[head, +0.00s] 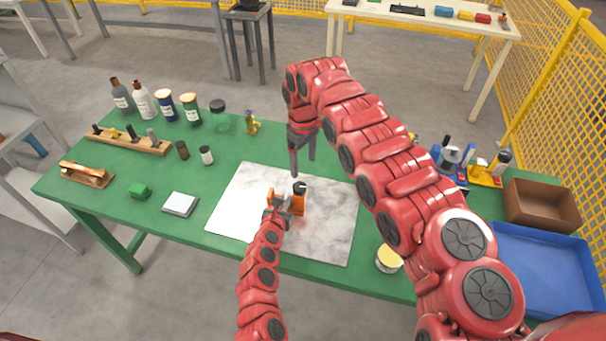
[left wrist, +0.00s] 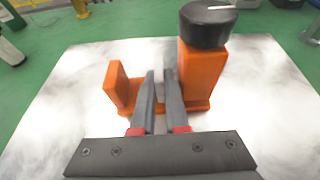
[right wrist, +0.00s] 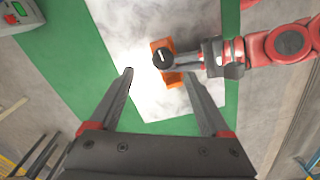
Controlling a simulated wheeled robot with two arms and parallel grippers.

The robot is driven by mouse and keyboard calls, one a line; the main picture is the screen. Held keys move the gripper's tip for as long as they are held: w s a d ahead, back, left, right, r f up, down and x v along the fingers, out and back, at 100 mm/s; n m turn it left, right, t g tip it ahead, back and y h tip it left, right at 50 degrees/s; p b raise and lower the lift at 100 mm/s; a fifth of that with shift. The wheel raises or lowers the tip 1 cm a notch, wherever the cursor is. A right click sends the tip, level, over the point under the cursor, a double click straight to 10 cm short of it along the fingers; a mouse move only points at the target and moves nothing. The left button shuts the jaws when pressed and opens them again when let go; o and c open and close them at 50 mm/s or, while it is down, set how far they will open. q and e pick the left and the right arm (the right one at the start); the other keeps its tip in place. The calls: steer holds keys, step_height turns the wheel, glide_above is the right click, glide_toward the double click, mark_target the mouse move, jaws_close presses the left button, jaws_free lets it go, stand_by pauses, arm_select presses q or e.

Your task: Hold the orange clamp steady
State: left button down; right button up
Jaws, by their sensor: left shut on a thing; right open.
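The orange clamp (head: 298,204) stands on the white marbled plate (head: 235,210) on the green table. It has a low upright jaw, a taller block and a black knob with a white mark on top. In the left wrist view the clamp (left wrist: 203,75) is close, with my left gripper (left wrist: 160,75) between its two uprights, shut on the clamp's low middle part. My right gripper (head: 303,172) is open and empty, above the plate's back part and behind the clamp. In the right wrist view the clamp (right wrist: 176,81) lies beyond the open fingers, with the left arm reaching it from the right.
A blue tray (head: 545,270) and a brown box (head: 540,205) are at the right. A round yellow-topped tin (head: 389,259) stands near the front edge. The plate around the clamp is clear.

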step_height(320, 180, up, 2)
steer(key=shift+r, duration=0.2)
